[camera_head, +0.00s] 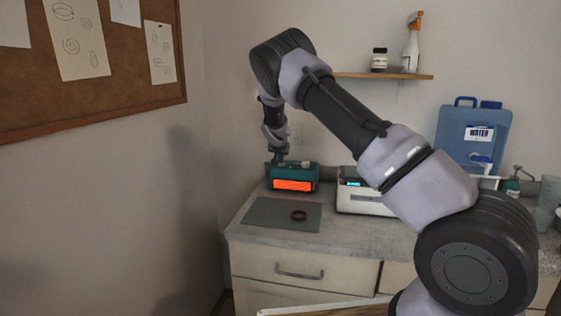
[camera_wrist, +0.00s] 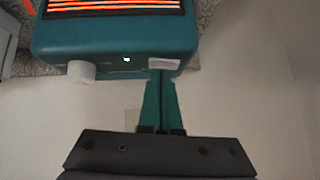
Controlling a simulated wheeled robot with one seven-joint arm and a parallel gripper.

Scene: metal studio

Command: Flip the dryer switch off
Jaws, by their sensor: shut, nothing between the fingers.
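The dryer is a small teal box (camera_head: 306,176) with a glowing orange front, on the counter against the back wall. In the wrist view its teal top (camera_wrist: 115,38) shows, with a white knob (camera_wrist: 81,70), a small lit green-white mark (camera_wrist: 126,59) and a pale rectangular part (camera_wrist: 164,63), possibly the switch. My gripper (camera_wrist: 161,76) is shut and empty, its teal fingers together. The fingertips are at or just beside the pale part; I cannot tell whether they touch it. In the head view my gripper (camera_head: 279,159) is over the dryer's left side.
A grey mat (camera_head: 262,212) with a dark brown ring (camera_head: 299,215) lies in front of the dryer. A white device (camera_head: 358,201) with a lit display stands to its right, partly behind my arm. A blue water container (camera_head: 470,137) is further right. A wooden shelf (camera_head: 411,76) hangs above.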

